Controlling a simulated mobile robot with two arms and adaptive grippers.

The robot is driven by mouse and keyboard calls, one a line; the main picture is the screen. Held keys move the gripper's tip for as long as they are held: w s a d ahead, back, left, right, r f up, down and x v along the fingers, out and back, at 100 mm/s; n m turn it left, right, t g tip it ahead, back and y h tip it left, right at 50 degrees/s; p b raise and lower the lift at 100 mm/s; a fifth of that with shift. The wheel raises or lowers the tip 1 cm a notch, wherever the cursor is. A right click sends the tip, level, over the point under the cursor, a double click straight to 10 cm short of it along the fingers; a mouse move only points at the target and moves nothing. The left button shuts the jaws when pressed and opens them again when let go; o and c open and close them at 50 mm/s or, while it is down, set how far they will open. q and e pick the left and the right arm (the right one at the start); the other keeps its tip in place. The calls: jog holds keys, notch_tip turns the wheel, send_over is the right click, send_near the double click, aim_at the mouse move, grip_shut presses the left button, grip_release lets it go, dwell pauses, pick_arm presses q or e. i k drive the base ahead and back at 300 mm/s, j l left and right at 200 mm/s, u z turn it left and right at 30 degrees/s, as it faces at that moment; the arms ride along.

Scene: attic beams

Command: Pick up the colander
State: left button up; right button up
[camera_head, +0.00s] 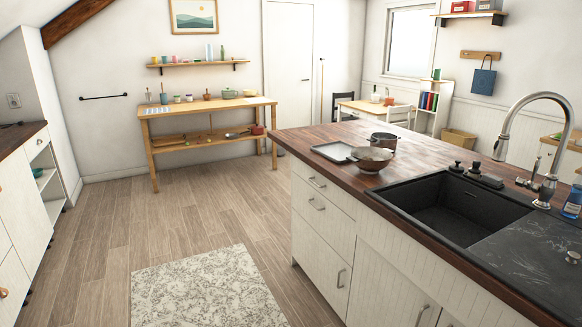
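A wide, shallow, bowl-shaped vessel (371,160), brownish on top with a paler lower side, stands on the wooden top of the kitchen island, left of the sink. It looks like the colander, but holes are too small to make out. It is upright, close to the counter's front edge. A dark cooking pot (384,142) stands just behind it and to its right; I cannot tell if they touch. Neither of my grippers is in view.
A grey tray (333,152) lies left of the vessel. The black sink (460,208) and tall faucet (530,135) are to the right. The floor left of the island is clear, with a patterned rug (207,290). A wooden worktable (208,108) stands at the back wall.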

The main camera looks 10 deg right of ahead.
aim_at(381, 158)
jog(key=i+z, duration=0.2)
jog(key=i, duration=0.3)
jog(key=i+j+z, duration=0.2)
jog(key=i, duration=0.3)
jog(key=i+j+z, duration=0.15)
jog(key=i, duration=0.35)
